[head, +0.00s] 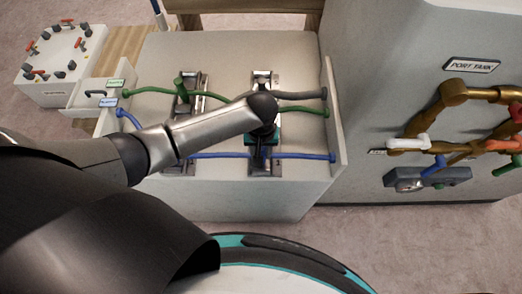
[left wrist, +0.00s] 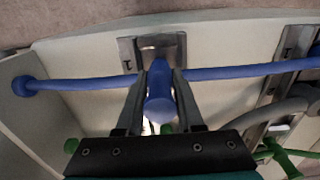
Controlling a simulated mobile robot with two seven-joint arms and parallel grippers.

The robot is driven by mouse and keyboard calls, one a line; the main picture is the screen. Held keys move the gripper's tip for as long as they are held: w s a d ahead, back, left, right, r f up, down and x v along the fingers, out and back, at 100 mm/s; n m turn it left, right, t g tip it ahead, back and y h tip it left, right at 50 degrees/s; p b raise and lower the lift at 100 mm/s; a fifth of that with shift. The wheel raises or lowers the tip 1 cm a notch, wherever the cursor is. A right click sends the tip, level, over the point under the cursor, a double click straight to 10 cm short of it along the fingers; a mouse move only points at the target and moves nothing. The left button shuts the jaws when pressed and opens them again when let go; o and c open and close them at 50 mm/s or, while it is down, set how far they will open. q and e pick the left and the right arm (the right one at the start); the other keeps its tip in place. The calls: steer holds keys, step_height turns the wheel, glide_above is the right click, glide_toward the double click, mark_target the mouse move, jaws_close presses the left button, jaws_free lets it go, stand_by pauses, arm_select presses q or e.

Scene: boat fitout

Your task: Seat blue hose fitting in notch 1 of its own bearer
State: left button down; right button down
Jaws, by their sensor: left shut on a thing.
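My left gripper (head: 262,142) reaches over the right-hand bearer in the head view. In the left wrist view its two fingers (left wrist: 160,95) are shut on the blue hose fitting (left wrist: 160,103), a stubby blue piece on the blue hose (left wrist: 90,82). The hose runs out both sides of the fingers, and in the head view (head: 215,156) it reaches the right wall. A metal bearer (left wrist: 126,52) lies just beyond the fitting; it also shows in the head view (head: 265,169). The fingers hide its notch, so I cannot tell whether the fitting is in it. My right gripper is out of view.
A green hose (head: 215,96) and a grey hose (head: 303,96) cross the same panel farther back, with a green fitting (head: 180,84) on the left bearer. The panel's raised right wall (head: 333,120) stands beside the port tank (head: 400,60) with its brass pipes (head: 452,94).

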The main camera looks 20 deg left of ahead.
arm_select(q)
steer(key=shift+f+b, duration=0.3)
steer(key=shift+f, duration=0.25)
steer(key=shift+c, duration=2.3)
jaws_free()
step_height(320, 180, up, 15)
steer(key=p, duration=0.3)
steer(key=shift+r, duration=0.1)
steer(key=shift+d, duration=0.1)
